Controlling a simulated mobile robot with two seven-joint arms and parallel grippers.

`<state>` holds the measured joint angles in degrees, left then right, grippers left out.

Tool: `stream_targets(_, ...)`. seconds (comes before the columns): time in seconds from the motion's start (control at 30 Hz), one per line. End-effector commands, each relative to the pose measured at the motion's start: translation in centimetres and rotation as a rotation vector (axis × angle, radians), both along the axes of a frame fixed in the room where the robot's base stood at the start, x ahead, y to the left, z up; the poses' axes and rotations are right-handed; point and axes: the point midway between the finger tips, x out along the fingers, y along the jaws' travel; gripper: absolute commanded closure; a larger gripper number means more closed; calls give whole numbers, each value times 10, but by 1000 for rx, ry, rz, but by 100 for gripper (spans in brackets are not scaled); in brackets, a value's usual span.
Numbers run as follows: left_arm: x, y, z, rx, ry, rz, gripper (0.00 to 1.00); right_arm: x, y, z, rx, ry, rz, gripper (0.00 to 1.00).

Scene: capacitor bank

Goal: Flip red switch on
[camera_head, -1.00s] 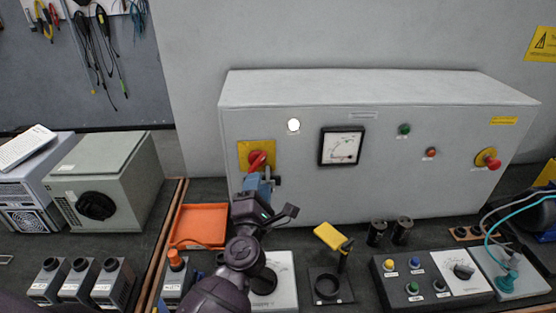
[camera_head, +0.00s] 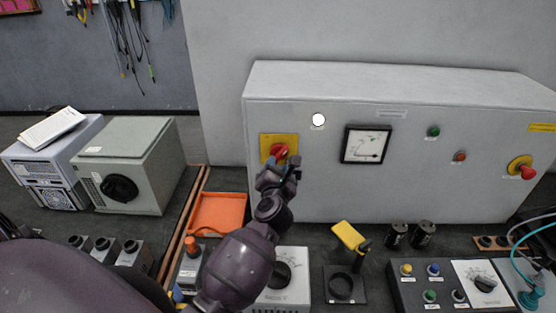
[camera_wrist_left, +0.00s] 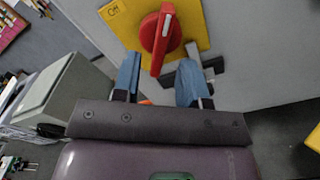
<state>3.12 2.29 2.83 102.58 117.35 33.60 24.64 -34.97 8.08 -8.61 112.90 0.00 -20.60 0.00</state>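The red switch (camera_head: 279,151) is a rotary knob on a yellow square plate on the front of the grey cabinet. In the left wrist view the knob (camera_wrist_left: 160,35) has a white mark near its top, and the plate's upper-left corner reads "Off". My left gripper (camera_head: 274,172) is just below and in front of the knob, partly covering the plate's lower edge. In the left wrist view its blue fingers (camera_wrist_left: 160,65) are apart and empty, with the knob's lower end ahead between them. I cannot tell whether they touch it. My right gripper is not in view.
The grey cabinet (camera_head: 440,188) also carries a meter (camera_head: 366,145) and a red emergency button (camera_head: 522,168). Below stand an orange tray (camera_head: 217,213), a white dial box (camera_head: 297,291), a yellow-handled tool (camera_head: 348,236) and a button box (camera_head: 405,292). A grey-green unit (camera_head: 130,165) stands left.

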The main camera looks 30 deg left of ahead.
Motion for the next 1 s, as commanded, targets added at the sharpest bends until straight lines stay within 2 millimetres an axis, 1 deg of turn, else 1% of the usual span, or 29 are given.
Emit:
stream_targets(0.03, 7, 4, 1, 1, -1, 0, 61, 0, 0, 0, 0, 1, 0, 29)
stream_targets(0.1, 14, 9, 0, 0, -1, 1, 61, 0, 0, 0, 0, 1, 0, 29)
stream_targets(0.23, 24, 14, 0, 0, -1, -1, 61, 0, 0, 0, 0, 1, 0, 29)
stream_targets(0.4, 28, 17, 0, -1, 0, -1, 61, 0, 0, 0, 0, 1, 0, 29)
stream_targets(0.63, 28, 18, 0, -1, -1, 0, 61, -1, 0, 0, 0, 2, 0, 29)
stream_targets(0.67, 28, 18, 0, -1, -1, 0, 64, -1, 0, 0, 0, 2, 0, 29)
stream_targets(0.9, 28, 18, 0, -1, -1, 0, 100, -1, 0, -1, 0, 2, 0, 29)
stream_targets(1.0, 28, 17, 0, 0, 0, 0, 100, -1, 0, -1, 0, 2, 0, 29)
